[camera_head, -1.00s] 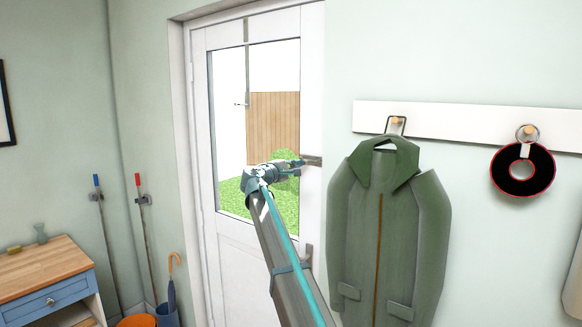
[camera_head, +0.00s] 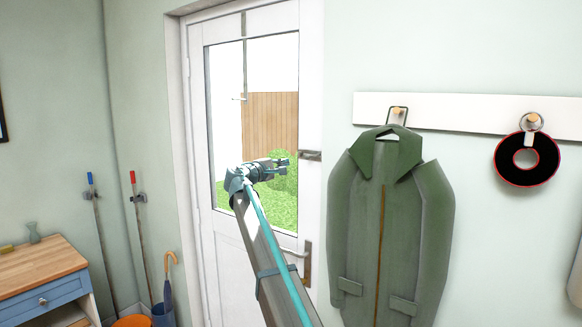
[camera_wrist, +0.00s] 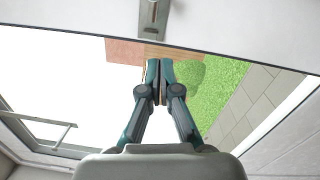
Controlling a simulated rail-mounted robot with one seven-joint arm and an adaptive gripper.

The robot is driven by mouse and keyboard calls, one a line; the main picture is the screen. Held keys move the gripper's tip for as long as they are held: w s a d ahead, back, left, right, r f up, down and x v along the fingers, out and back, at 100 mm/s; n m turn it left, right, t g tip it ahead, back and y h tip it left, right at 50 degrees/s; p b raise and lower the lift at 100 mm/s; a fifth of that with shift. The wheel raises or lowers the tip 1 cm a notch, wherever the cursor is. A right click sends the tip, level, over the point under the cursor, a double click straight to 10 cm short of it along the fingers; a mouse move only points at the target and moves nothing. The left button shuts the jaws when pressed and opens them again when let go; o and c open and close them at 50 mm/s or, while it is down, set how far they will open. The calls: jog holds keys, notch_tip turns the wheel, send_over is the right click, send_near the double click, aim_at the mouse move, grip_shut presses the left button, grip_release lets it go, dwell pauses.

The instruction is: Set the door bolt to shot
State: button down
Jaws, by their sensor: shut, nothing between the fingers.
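The door bolt (camera_head: 310,155) is a small dark metal fitting on the right stile of the white door (camera_head: 216,250), above the lever handle (camera_head: 307,265). In the wrist view a metal plate with a slot (camera_wrist: 152,14), seemingly the bolt, shows at the top edge, partly cut off. I cannot tell the bolt's position. My gripper (camera_head: 287,160) is in front of the glass, just left of the bolt and apart from it. In the wrist view its fingers (camera_wrist: 160,66) are together and empty, pointing toward the door.
A cabinet (camera_head: 42,270), an umbrella (camera_head: 167,295) and two poles stand at the left.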

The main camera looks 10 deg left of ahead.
jog(key=b+v, duration=0.1)
jog(key=v, duration=0.6)
jog(key=shift+s+d+r+b, duration=0.2)
jog(key=shift+s+b, duration=0.1)
jog(key=shift+b, duration=0.1)
